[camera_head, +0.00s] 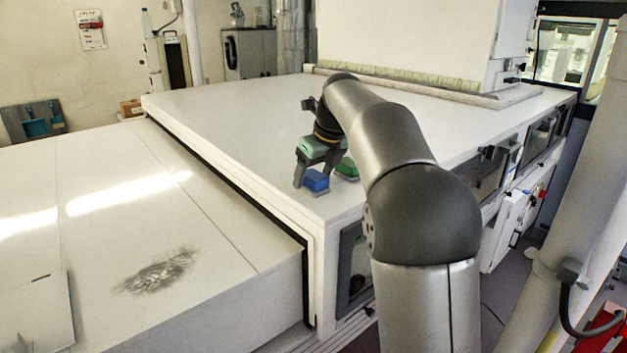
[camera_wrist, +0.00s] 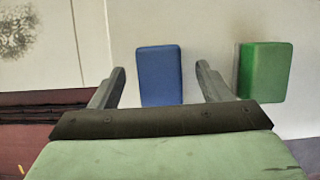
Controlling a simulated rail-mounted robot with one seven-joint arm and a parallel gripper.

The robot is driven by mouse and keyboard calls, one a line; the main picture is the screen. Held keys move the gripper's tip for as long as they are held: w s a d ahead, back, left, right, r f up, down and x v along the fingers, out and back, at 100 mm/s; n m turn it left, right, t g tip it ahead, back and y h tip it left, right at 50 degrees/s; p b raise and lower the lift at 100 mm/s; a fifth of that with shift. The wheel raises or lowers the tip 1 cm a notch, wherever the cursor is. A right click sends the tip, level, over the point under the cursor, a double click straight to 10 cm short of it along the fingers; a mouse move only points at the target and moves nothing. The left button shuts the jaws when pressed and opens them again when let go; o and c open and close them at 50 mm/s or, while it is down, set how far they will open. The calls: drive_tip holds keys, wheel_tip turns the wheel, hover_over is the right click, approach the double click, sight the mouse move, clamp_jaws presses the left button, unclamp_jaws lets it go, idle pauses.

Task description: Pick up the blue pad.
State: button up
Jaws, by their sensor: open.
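The blue pad (camera_head: 316,181) lies on the white top of the machine near its front corner. In the wrist view the blue pad (camera_wrist: 160,75) shows as an upright rectangle between my two fingers, beyond their base. My gripper (camera_head: 313,172) is just above the pad, with a finger on either side of it. In the wrist view my gripper (camera_wrist: 160,80) is open and empty, with a gap between each finger and the pad. Whether the fingertips reach down to the pad's height I cannot tell.
A green pad (camera_wrist: 266,72) lies to the right of the blue pad, apart from it; it also shows in the head view (camera_head: 347,168). The white machine top (camera_head: 240,110) is clear around them. A lower white surface (camera_head: 90,190) with a dark smudge (camera_head: 158,271) lies to the left.

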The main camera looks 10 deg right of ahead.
drive_tip(key=shift+w+a+f, duration=0.1)
drive_tip(key=shift+w+f, duration=0.1)
drive_tip(key=shift+f, duration=0.25)
drive_tip(key=shift+c, duration=0.3)
drive_tip(key=c, duration=1)
drive_tip(key=shift+r, duration=0.1)
drive_tip(key=shift+r, duration=0.55)
drive_tip(key=s+a+r+b, duration=0.1)
drive_tip(key=s+a+r, duration=0.1)
drive_tip(key=s+r, duration=0.1)
drive_tip(key=s+a+r+b, duration=0.1)
drive_tip(key=s+a+r, duration=0.2)
drive_tip(key=s+r, duration=0.1)
drive_tip(key=s+a+r+b, duration=0.2)
drive_tip(key=s+a+r, duration=0.1)
drive_tip(key=s+r, duration=0.1)
drive_tip(key=shift+s+a+r, duration=0.2)
drive_tip(key=shift+r, duration=0.2)
